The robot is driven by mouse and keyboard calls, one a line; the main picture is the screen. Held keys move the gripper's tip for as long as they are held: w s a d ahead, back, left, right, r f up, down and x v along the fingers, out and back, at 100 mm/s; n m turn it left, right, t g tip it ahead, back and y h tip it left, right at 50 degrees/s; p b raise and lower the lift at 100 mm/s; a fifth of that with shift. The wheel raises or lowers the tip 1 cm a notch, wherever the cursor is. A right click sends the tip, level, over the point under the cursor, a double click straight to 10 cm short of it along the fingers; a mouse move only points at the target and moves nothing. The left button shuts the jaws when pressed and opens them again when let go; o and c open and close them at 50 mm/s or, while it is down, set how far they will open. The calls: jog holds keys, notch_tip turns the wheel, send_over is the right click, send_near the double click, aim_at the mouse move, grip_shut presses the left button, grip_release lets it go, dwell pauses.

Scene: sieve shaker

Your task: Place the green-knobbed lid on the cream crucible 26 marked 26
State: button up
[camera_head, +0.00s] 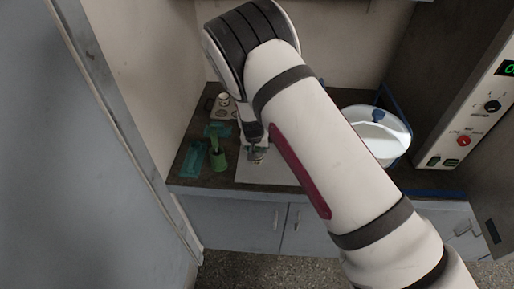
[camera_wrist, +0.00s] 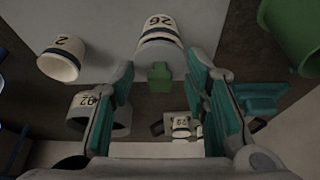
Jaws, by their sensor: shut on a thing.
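My gripper (camera_wrist: 160,68) is shut on the green knob (camera_wrist: 159,76) of the lid, seen between its fingertips in the wrist view. The cream crucible 26 (camera_wrist: 158,24) lies just beyond the fingertips, with dark bands and its number upside down in the picture. The lid's disc is hard to tell from the crucible's pale rim, so I cannot tell whether it touches the crucible. In the head view my gripper (camera_head: 257,152) is low over the pale mat (camera_head: 278,174), and my arm and gripper hide most of what is there.
Another cream crucible marked 2 (camera_wrist: 62,58) and a further marked one (camera_wrist: 92,106) stand close by. A green container (camera_head: 218,158) and teal tray (camera_head: 193,160) are left; a white basin (camera_head: 380,145) is right.

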jog(key=shift+f, duration=0.45)
jog(key=o, duration=0.8)
jog(key=shift+r, duration=0.45)
jog(key=v, duration=1.2)
jog(key=shift+d+r, duration=0.1)
